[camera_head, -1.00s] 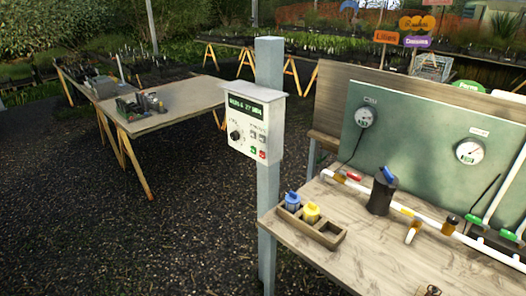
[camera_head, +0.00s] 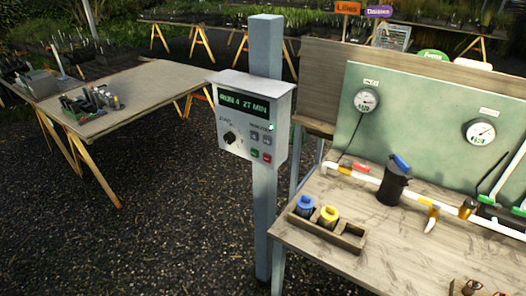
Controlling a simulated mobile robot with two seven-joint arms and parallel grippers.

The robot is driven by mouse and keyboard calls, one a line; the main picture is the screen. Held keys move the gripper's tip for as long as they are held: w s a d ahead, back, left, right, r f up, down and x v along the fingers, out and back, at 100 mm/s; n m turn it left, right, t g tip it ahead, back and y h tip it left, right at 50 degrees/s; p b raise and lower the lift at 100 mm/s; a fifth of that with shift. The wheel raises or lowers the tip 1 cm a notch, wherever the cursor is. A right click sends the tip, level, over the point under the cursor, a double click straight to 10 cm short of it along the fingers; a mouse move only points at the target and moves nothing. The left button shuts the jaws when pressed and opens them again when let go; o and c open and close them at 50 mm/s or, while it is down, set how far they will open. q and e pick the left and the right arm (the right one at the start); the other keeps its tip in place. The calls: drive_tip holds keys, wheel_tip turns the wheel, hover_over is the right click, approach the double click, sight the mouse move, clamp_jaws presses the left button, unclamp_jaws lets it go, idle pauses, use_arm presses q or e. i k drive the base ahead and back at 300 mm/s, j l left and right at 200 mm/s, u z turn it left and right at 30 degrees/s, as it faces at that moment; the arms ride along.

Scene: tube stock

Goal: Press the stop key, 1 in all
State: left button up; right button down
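A white control box (camera_head: 248,118) is mounted on a grey post (camera_head: 265,200) left of the workbench. Its display (camera_head: 244,104) is lit green and appears to read "RUN 4 27 MIN". A black knob (camera_head: 230,138) sits at its lower left. At lower right are two grey keys, with a green key (camera_head: 254,154) and a red key (camera_head: 267,157) below them. The red key looks like the stop key; its label is too small to read. Neither of my grippers is in view.
The wooden workbench (camera_head: 400,240) at right holds a small wooden tray (camera_head: 352,242) with a blue-topped and a yellow-topped bottle, a black jug (camera_head: 393,185) and white piping. Another table (camera_head: 140,90) stands at left. Gravel between them is clear.

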sight(267, 158)
drive_tip(key=i+j+z, duration=0.1)
drive_tip(key=j, duration=0.25)
drive_tip(key=i+j+z, duration=0.15)
drive_tip(key=j, duration=0.25)
drive_tip(key=i+j+z, duration=0.1)
drive_tip(key=j, duration=0.3)
drive_tip(key=i+j+z, duration=0.15)
drive_tip(key=j, duration=0.25)
drive_tip(key=i+j+z, duration=0.1)
drive_tip(key=j, duration=0.3)
drive_tip(key=i, duration=0.1)
